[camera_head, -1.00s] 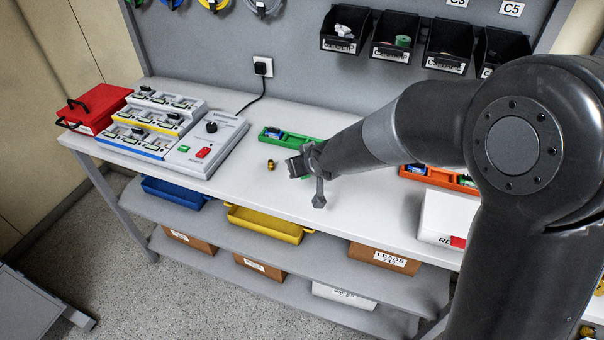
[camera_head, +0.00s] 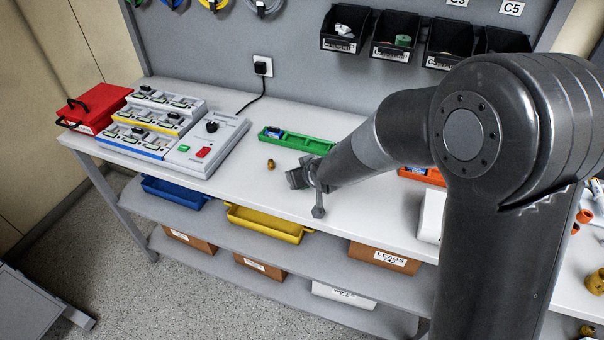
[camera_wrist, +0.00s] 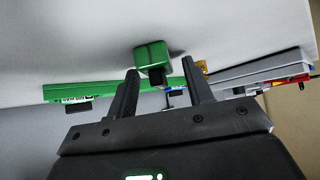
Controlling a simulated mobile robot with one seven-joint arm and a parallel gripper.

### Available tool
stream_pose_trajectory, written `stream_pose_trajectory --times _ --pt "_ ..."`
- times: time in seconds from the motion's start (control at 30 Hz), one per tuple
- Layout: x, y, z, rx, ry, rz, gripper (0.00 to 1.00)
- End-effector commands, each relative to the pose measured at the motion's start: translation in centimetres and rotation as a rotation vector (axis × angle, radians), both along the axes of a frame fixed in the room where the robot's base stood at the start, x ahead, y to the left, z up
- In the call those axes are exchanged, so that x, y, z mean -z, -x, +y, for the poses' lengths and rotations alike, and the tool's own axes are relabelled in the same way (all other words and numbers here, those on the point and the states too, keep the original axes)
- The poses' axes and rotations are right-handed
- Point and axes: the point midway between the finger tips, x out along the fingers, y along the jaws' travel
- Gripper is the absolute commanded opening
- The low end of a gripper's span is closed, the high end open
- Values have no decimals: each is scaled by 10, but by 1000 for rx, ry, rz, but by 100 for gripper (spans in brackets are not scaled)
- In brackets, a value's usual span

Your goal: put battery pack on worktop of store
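A green block with a dark end, seemingly the battery pack (camera_wrist: 152,54), shows in the wrist view against the white worktop (camera_head: 345,208). It appears to rest on the worktop. My gripper (camera_wrist: 160,67) is open, with one fingertip on each side of the block in the picture. A gap shows at the right finger; contact at the left finger is unclear. In the head view, my gripper (camera_head: 298,178) is low over the middle of the worktop and hides the block.
A green tray (camera_head: 312,144) with a blue item lies behind my gripper. A small brass part (camera_head: 270,164) is to its left. The grey switch unit (camera_head: 215,140), stepped charger rack (camera_head: 150,122) and red case (camera_head: 95,107) fill the left end. Black bins (camera_head: 395,35) hang behind.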

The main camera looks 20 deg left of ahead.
Motion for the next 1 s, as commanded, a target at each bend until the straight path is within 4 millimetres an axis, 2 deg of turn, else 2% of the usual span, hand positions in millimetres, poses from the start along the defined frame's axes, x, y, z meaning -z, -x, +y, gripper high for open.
stream_pose_trajectory --times 0.37,0.77,1.0 --pt "-5 1 -3 1 0 -1 48" --pt "-39 24 -26 3 0 -2 48" --pt "-49 31 -33 2 -2 1 48"
